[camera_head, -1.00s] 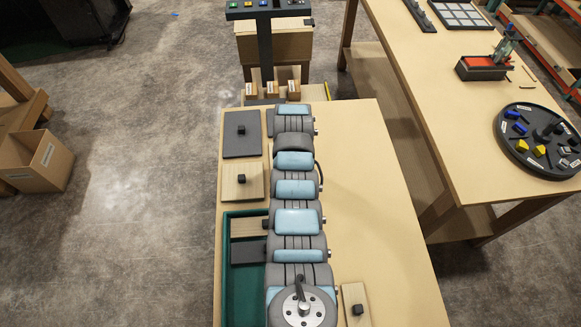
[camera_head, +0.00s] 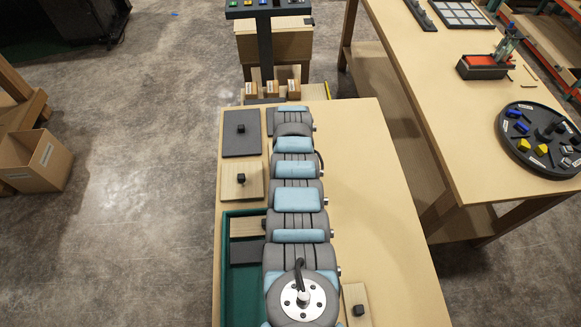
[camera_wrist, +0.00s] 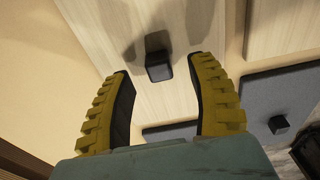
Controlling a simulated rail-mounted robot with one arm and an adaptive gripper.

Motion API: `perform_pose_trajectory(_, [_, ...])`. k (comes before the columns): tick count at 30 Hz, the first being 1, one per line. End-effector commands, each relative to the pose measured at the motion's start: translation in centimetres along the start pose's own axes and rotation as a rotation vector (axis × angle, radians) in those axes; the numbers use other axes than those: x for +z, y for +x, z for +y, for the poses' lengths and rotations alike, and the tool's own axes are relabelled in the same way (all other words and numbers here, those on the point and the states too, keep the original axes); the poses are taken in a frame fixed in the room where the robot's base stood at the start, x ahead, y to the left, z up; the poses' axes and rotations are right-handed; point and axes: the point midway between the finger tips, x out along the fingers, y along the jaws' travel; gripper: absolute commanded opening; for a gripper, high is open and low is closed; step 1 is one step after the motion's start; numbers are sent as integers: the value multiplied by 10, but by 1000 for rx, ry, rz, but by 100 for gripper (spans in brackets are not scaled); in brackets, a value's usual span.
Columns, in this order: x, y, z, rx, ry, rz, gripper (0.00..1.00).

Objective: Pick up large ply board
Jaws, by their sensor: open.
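My gripper (camera_wrist: 158,66) shows in the wrist view with its two yellow-ribbed fingers spread apart. A black knob (camera_wrist: 158,66) on a pale ply board (camera_wrist: 165,18) stands between the fingertips in the picture; I cannot tell whether the fingers are level with it. I see no contact. In the head view the gripper is hidden by my arm. A large ply board (camera_head: 229,181) with a black knob lies on the table's left side, below a dark grey board (camera_head: 240,145). I cannot tell for certain which ply board is under the gripper.
A green tray (camera_head: 241,300) at the table's lower left holds a ply piece and a dark piece. Another ply board (camera_head: 356,293) lies right of my arm. The wrist view shows a grey board (camera_wrist: 290,95) beside the gripper.

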Motion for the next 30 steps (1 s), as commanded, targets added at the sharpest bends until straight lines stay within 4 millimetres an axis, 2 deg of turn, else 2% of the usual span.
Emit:
perform_pose_trajectory(1, [2,10,0,0,-1,-3,58])
perform_pose_trajectory(4, [3,17,0,0,1,-6,58])
perform_pose_trajectory(17, [2,19,0,-1,1,-4,58])
perform_pose_trajectory(23, [2,19,0,-1,1,-4,3])
perform_pose_trajectory(24, [2,19,0,-1,1,-3,0])
perform_pose_trajectory(30, [2,20,0,-1,1,-4,0])
